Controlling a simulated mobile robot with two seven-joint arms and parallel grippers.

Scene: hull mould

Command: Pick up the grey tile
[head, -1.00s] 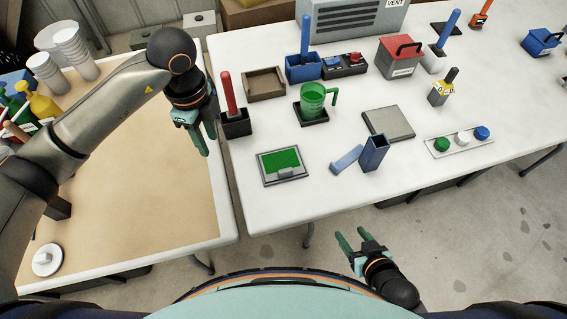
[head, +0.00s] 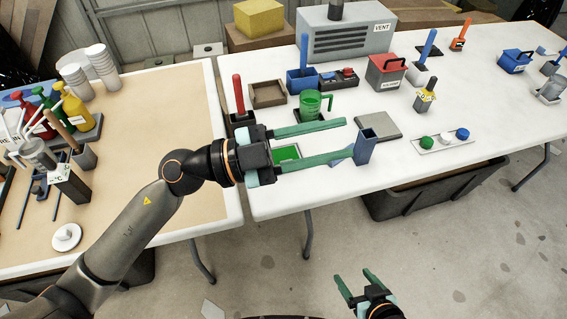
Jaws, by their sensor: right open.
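The grey tile (head: 377,126) is a flat square plate lying on the white table, right of the green cup and behind the blue upright holder. My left gripper (head: 349,138) reaches in from the left over the table. Its two long green fingers are apart with nothing between them that I can see held. Its fingertips point right, just left of the tile and close to the blue holder; their height above the table is hard to tell. My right gripper (head: 353,274) is open and empty in front of the table, over the floor.
The blue holder (head: 367,148) stands at the tile's front edge. A green cup (head: 311,103) stands behind the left gripper's fingers. A green-faced device (head: 287,153) is partly hidden below them. A strip with coloured knobs (head: 443,142) lies right of the tile.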

